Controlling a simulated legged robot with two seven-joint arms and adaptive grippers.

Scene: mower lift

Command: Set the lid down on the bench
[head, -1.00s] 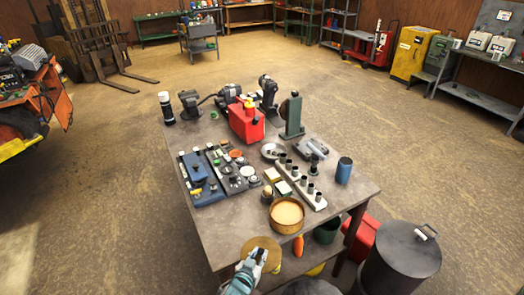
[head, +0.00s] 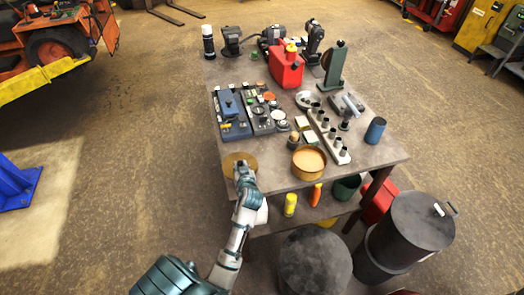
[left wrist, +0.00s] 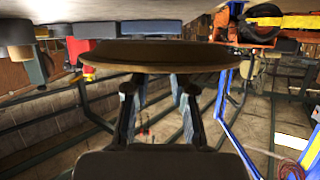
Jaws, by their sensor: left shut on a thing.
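The lid (head: 236,161) is a flat, round, brown disc over the front left corner of the bench (head: 273,178). My left gripper (head: 242,170) is shut on the lid at its near side. In the left wrist view, which looks upside down, the lid (left wrist: 160,54) spans the middle, with both finger pads (left wrist: 158,92) at it. There it looks apart from the bench surface, but the height of the gap is hard to judge. A round tan tin (head: 308,162) with a pale top or filling stands to the right of the lid. My right gripper is not in view.
A tray of blue and grey parts (head: 234,118) lies just behind the lid. A white rack with several dark cups (head: 328,134) and a red can (head: 286,70) stand farther back. Dark drums (head: 412,232) stand on the floor at the front right.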

